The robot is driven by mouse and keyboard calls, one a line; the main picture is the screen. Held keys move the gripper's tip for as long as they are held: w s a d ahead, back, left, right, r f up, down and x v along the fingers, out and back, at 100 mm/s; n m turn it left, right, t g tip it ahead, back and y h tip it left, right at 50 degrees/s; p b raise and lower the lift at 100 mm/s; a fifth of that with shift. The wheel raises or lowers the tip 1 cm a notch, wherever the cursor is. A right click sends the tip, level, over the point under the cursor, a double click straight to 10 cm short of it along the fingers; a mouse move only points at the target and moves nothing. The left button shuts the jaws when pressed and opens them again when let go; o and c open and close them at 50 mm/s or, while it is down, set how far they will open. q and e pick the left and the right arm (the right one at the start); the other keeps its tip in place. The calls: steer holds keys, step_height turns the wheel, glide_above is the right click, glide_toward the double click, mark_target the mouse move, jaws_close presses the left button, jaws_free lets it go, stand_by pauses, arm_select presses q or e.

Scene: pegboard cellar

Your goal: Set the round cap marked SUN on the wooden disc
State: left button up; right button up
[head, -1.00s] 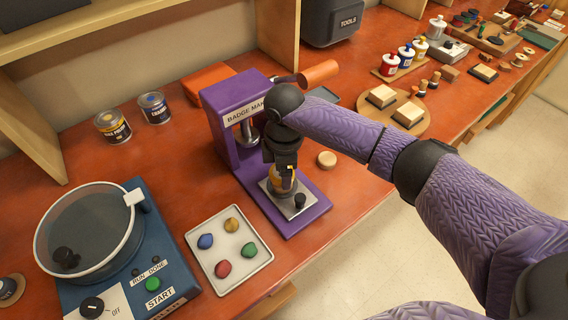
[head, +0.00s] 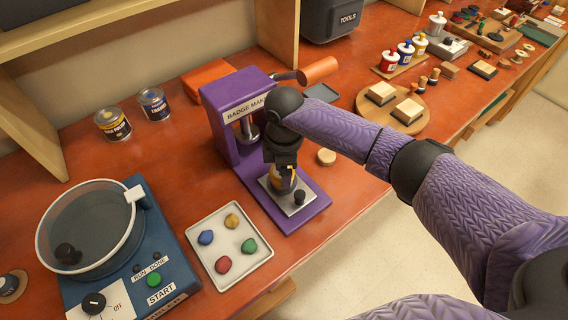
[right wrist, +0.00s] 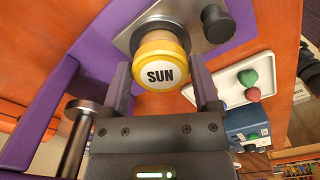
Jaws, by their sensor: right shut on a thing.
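The yellow round cap with a white face marked SUN (right wrist: 160,74) is between the fingers of my right gripper (right wrist: 163,88), which is shut on it. In the head view, my right gripper (head: 284,164) is over the metal plate (head: 301,206) of the purple badge maker. Past the cap in the right wrist view is a pale tan round piece (right wrist: 158,10) on that plate, possibly the wooden disc; the cap mostly hides it. I cannot tell whether they touch. A small loose wooden disc (head: 326,157) lies on the orange table. My left gripper is not in view.
The badge maker (head: 222,97) stands behind my gripper, and its black knob (head: 299,197) is close by on the plate. A white tray (head: 237,280) with coloured lumps and a blue machine (head: 130,265) are left. A round board (head: 368,112) is right.

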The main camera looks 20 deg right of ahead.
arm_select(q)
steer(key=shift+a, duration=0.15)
arm_select(e)
steer(key=shift+p, duration=0.35)
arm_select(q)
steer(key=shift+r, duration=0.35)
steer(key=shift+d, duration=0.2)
arm_select(e)
steer(key=shift+f, duration=0.2)
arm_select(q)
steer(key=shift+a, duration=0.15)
arm_select(e)
steer(key=shift+f, duration=0.1)
